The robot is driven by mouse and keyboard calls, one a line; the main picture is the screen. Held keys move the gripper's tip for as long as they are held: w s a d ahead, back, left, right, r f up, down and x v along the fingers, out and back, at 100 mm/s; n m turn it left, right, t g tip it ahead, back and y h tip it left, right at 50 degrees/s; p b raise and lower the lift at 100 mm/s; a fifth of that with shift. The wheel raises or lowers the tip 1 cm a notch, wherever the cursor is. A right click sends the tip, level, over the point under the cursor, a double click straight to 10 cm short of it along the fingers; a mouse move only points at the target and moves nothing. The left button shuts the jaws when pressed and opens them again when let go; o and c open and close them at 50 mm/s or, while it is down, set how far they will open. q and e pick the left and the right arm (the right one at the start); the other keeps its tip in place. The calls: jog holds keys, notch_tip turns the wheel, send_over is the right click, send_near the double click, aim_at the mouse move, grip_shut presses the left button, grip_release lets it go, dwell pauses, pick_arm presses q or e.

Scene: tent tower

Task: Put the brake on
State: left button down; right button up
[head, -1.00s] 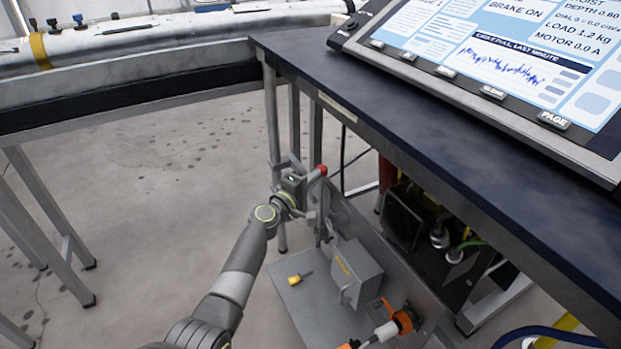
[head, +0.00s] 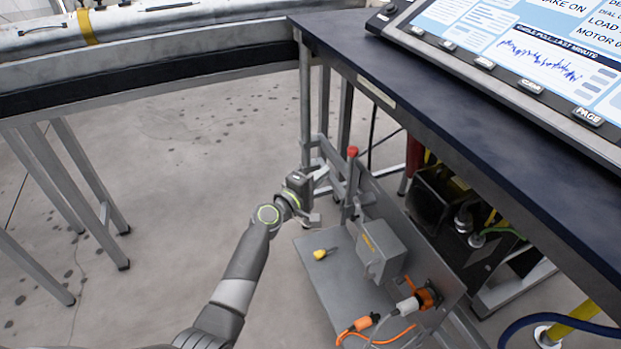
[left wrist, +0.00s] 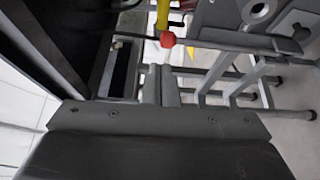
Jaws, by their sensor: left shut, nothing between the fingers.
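The brake lever (head: 349,186) is a grey bar with a red knob (head: 352,151) on top, standing nearly upright at the grey panel under the bench. The red knob also shows in the left wrist view (left wrist: 167,40), beyond the fingertips. My left gripper (head: 316,182) is just left of the lever, with a small gap in the picture. Its fingers (left wrist: 160,86) are together and hold nothing. The monitor (head: 540,55) is cut off at the top; its top line ends in "KE ON". My right gripper is out of view.
A grey box (head: 381,250) and an orange connector (head: 427,297) with cables sit right of the lever. A yellow object (head: 320,254) lies on the grey shelf (head: 335,285). The dark bench top (head: 440,110) overhangs on the right.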

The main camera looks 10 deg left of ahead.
pick_arm(q)
jog(key=shift+p+v, duration=0.3)
jog(key=shift+v, duration=1.55)
